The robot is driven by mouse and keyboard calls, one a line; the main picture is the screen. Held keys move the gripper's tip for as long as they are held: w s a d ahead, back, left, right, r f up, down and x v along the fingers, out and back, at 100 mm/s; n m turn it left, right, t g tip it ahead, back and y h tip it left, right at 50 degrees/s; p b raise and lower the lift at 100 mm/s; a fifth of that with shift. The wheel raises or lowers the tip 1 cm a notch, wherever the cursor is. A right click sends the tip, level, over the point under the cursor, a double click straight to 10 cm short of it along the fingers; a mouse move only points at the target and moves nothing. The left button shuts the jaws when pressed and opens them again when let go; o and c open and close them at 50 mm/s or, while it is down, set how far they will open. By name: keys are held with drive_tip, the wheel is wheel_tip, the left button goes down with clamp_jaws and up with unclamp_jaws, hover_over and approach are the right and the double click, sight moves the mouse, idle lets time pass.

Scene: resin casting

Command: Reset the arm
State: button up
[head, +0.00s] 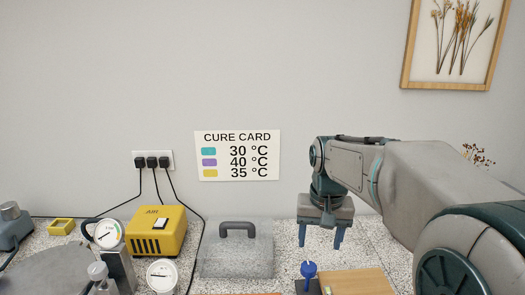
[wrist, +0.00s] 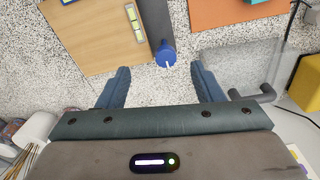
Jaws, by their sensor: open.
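My gripper (head: 321,236) hangs from my arm over the right part of the speckled worktop, with its fingers pointing down. In the wrist view my gripper (wrist: 165,88) shows two blue fingers spread apart with nothing between them. A blue knob with a white pointer mark (head: 308,269) is below the fingers in the head view. The knob also shows in the wrist view (wrist: 165,55), just beyond the fingertips and apart from them, at the end of a dark grey bar (wrist: 160,18).
A clear box with a grey handle (head: 237,250) stands left of my gripper. Farther left are a yellow AIR unit (head: 156,232), white dial gauges (head: 108,234) and cables. A wooden board (head: 358,282) lies at right. A cure card (head: 238,155) is on the wall.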

drive_tip(key=s+f+n+t, duration=0.1)
drive_tip(key=s+f, duration=0.2)
drive_tip(key=s, duration=0.5)
drive_tip(key=s+f+t, duration=0.1)
drive_tip(key=s+f, duration=0.2)
drive_tip(key=s, duration=0.5)
drive_tip(key=shift+n, duration=0.4)
drive_tip(key=shift+d, duration=0.1)
drive_tip(key=o, duration=0.8)
drive_tip(key=shift+w+d+r, duration=0.1)
drive_tip(key=shift+d+r, duration=0.05)
drive_tip(key=shift+r, duration=0.05)
drive_tip(key=shift+o, duration=0.4)
drive_tip(key=w+d+r+m+g+p, duration=0.1)
drive_tip(key=w+d+r+m+p, duration=0.1)
drive_tip(key=d+r+m+p, duration=0.4)
drive_tip(key=shift+w+d+m, duration=0.2)
drive_tip(key=shift+d+m, duration=0.5)
drive_tip(key=shift+m, duration=0.3)
drive_tip(key=d+r+m+g+p, duration=0.2)
drive_tip(key=d+r+m+p, duration=0.35)
drive_tip(key=d+m, duration=0.45)
wheel_tip(320, 180, down, 11)
drive_tip(key=d+b, duration=0.1)
drive_tip(key=b, duration=0.7)
drive_tip(key=shift+s+d+b, duration=0.15)
drive_tip(key=shift+s+b, duration=0.2)
drive_tip(key=shift+b, duration=0.05)
